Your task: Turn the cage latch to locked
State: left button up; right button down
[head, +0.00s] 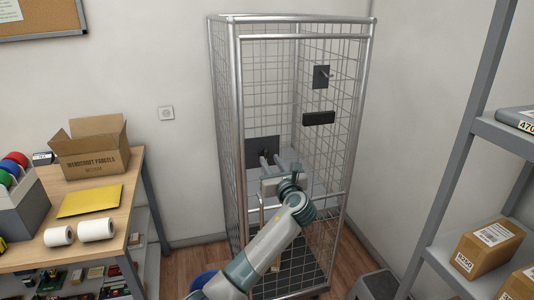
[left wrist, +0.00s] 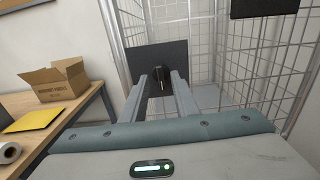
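The cage (head: 236,120) is a tall wire-mesh frame of grey tubes standing in the corner. A dark square plate (head: 253,146) sits low on its front; it also shows in the left wrist view (left wrist: 135,62). A small dark latch handle (left wrist: 162,74) stands out from the middle of this plate and looks roughly upright. My left gripper (head: 270,160) faces the plate, and in the left wrist view its fingers (left wrist: 160,84) are apart with the handle between their tips. I cannot tell whether they touch it. My right gripper is not in view.
Higher on the cage are a small dark plate (head: 321,77) and a dark bar (head: 319,118). A wooden table (head: 126,200) at the left holds an open carton (head: 92,155), a yellow envelope (head: 90,201) and paper rolls. A grey shelf (head: 470,270) with parcels stands at the right.

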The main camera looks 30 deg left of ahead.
aim_at(266, 155)
pick_arm(q)
jog(key=shift+p+x, duration=0.45)
jog(key=shift+x, duration=1.95)
grip_shut()
